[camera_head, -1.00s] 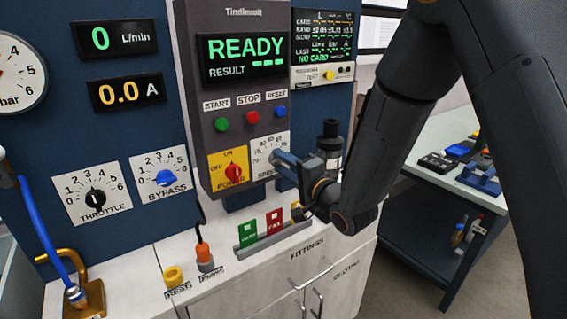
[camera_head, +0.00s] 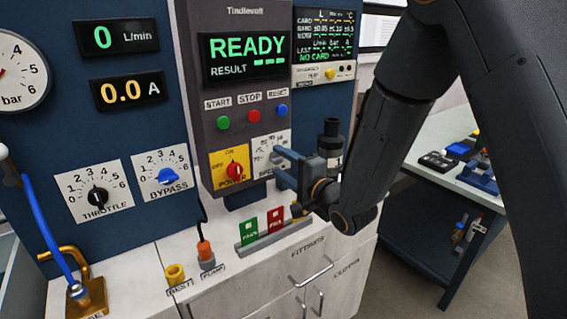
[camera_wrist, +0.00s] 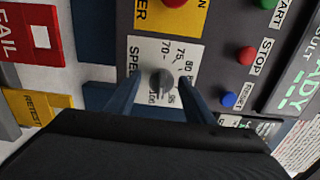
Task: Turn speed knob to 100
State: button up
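The speed knob (camera_wrist: 161,82) is a small grey knob on a white dial plate with black numbers. In the wrist view 70, 75, 80, 95 and 100 can be read around it; its exact setting cannot be read. My gripper (camera_wrist: 157,70) is open, with one dark blue finger on each side of the knob and visible gaps to it. In the head view my gripper (camera_head: 281,168) is in front of the speed dial plate (camera_head: 262,150), hiding the knob and part of the scale.
The red power knob (camera_head: 235,170) on its yellow plate is just left of the dial. Start, stop (camera_head: 253,117) and reset buttons sit above. The display reads READY.

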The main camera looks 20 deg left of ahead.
jog(key=shift+w+d+r, duration=0.1)
jog(key=shift+w, duration=0.05)
jog(key=shift+d, duration=0.1)
jog(key=shift+s+d, duration=0.25)
jog(key=shift+d, duration=0.05)
jog(key=b+v, duration=0.1)
jog(key=v, duration=0.6)
jog(key=shift+b, duration=0.35)
jog(key=shift+s+a, duration=0.1)
jog(key=shift+a, duration=0.05)
